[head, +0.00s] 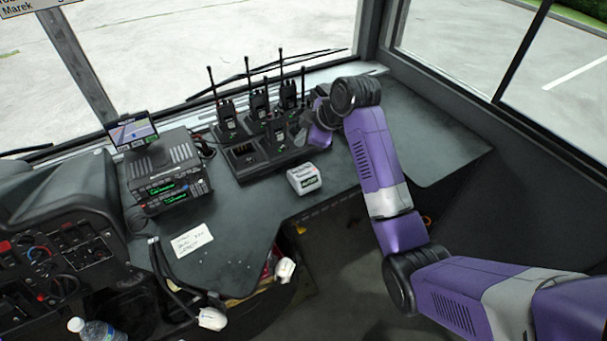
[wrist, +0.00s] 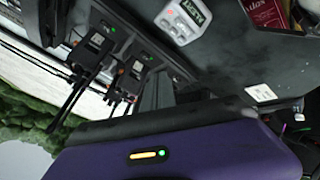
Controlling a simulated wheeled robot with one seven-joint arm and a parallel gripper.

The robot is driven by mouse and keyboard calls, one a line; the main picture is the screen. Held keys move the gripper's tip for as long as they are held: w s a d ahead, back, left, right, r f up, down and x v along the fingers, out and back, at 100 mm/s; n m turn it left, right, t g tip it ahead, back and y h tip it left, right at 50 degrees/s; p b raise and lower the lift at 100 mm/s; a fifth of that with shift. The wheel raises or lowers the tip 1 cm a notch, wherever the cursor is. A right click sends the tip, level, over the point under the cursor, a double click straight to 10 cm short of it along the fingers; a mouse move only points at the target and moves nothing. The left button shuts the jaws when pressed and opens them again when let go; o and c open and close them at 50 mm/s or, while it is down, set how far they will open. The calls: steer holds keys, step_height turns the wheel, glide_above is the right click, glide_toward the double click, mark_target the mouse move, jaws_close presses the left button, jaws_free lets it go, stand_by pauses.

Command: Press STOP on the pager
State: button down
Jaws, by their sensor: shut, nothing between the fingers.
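The small white boxy device, which looks like the pager (head: 304,178), sits on the dark dashboard shelf in front of the radio charger. It has a dark label or display on its front, and its STOP marking is too small to read. It also shows at the top of the wrist view (wrist: 182,22), with small buttons beside the dark panel. My gripper (head: 301,138) is shut and empty at the right end of the charger, behind the pager and apart from it. My arm partly hides it, and its fingertips are not clear in the wrist view.
A charger dock (head: 243,175) with several upright handheld radios (head: 227,120) stands just behind the pager. A radio console (head: 165,172) with a small screen (head: 132,131) is at left. A handwritten card (head: 192,240) lies at the front. The shelf right of my arm is clear.

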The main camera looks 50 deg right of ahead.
steer(key=b, duration=0.5)
glide_above(305, 173)
steer(key=f, duration=0.5)
steer(key=shift+w+f, duration=0.2)
steer(key=shift+f, duration=0.2)
steer(key=shift+s+f, duration=0.2)
steer(key=shift+f, duration=0.8)
steer(key=shift+f, duration=0.2)
steer(key=shift+s+f, duration=0.1)
steer(key=shift+f, duration=0.1)
steer(key=shift+f+b, duration=0.3)
steer(key=shift+f, duration=0.05)
stand_by(0.7)
steer(key=shift+r, duration=0.15)
steer(key=shift+r+p, duration=0.65)
steer(key=shift+p, duration=0.15)
